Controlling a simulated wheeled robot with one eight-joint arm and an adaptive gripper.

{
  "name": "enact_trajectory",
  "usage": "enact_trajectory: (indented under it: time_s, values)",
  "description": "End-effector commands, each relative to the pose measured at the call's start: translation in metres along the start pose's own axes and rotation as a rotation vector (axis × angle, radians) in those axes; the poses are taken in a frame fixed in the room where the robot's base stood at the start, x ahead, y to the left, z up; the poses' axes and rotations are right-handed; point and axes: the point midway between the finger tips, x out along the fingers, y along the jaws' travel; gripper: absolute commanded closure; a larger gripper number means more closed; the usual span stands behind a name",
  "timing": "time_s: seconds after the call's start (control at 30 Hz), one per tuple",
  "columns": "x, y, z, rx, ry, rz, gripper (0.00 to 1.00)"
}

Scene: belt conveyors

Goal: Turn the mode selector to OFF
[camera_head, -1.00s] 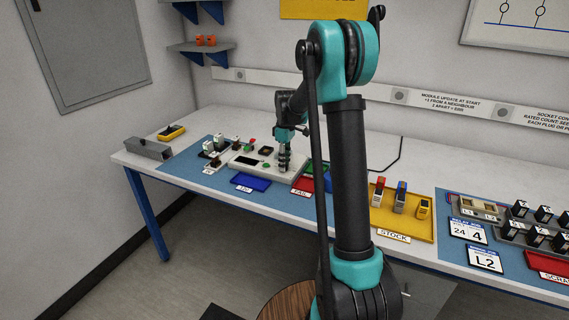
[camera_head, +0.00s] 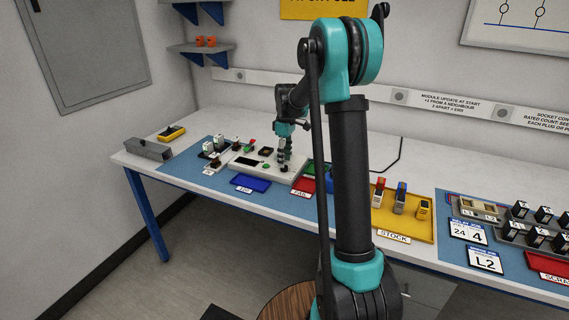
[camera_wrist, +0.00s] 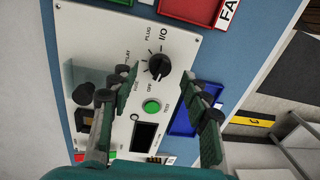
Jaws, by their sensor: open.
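The mode selector (camera_wrist: 158,67) is a black round knob on a pale panel (camera_wrist: 92,25), which also shows in the head view (camera_head: 227,168). Labels around it read PLUG, I/O and OFF, with another partly hidden by a finger. Which label the knob points to is hard to tell. My gripper (camera_wrist: 160,74) is open, with one finger on each side of the knob in the wrist view. Whether the fingertips touch it or stay above it cannot be told. In the head view my gripper (camera_head: 283,160) points down over the panel's right part.
A green TEST button (camera_wrist: 151,106) and a dark display (camera_wrist: 144,135) sit close to the knob. A blue tray (camera_head: 250,183) and a red tray (camera_head: 303,186) lie in front of the panel. The yellow STOCK tray (camera_head: 418,227) with modules stands further right.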

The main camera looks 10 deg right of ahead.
Motion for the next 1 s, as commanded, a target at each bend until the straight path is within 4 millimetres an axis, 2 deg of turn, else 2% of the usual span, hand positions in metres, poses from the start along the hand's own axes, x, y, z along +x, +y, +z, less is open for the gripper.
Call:
enact_trajectory:
  time_s: [0.2,0.43,0.63,1.0]
  values:
    - [-0.046,0.000,0.000,0.000,0.000,0.000,0.53]
    - [-0.082,0.000,0.000,0.000,0.000,0.000,0.53]
    - [-0.094,0.000,0.000,0.000,0.000,0.000,0.53]
    - [-0.095,0.000,0.000,0.000,0.000,0.000,0.53]
